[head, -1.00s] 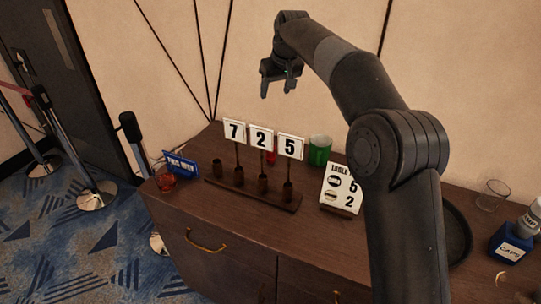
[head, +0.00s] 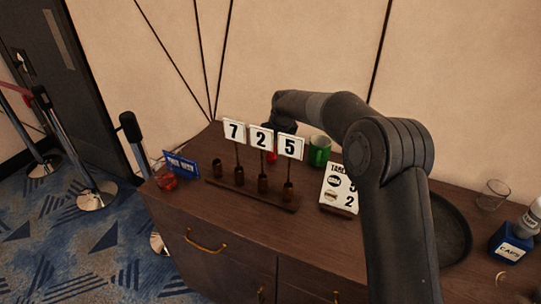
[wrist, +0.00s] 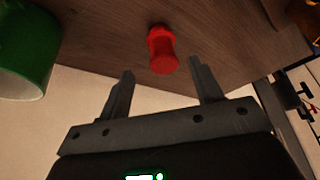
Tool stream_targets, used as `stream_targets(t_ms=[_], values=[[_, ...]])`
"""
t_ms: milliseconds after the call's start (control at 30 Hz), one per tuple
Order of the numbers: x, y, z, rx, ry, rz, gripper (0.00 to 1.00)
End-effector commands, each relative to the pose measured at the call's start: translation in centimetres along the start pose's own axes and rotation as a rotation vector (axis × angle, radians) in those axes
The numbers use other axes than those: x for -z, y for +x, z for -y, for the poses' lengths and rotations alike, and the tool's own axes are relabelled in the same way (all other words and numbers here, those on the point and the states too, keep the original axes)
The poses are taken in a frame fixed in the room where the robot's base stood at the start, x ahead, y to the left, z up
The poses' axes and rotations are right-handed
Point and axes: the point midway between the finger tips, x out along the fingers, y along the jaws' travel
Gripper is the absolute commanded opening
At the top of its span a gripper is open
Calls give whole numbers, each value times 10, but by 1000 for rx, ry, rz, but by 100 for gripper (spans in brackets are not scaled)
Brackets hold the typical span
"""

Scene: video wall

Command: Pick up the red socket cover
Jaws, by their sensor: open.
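The red socket cover (wrist: 161,49) stands on the wooden cabinet top in the wrist view, ahead of and between the two fingers. In the head view only a small red part of it (head: 271,156) shows behind the number cards. My gripper (wrist: 161,85) is open and empty, its fingers apart and not touching the cover. In the head view my gripper (head: 285,128) is low behind the card marked 5, and its fingertips are hidden.
A green cup (head: 319,151) stands right of the cover, and close at upper left in the wrist view (wrist: 28,45). A rack (head: 240,193) with number cards stands in front. A table sign (head: 339,189) and a blue sign (head: 181,164) flank it. The wall is behind.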

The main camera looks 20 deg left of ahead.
Motion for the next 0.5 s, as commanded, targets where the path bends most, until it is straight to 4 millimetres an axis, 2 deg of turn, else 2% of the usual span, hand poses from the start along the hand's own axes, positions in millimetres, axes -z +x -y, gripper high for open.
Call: stream_targets(t_ms=[300, 500], values=[[2, 43, 5, 0, 2, 1, 59], [3, 48, 5, 0, 1, 0, 59]])
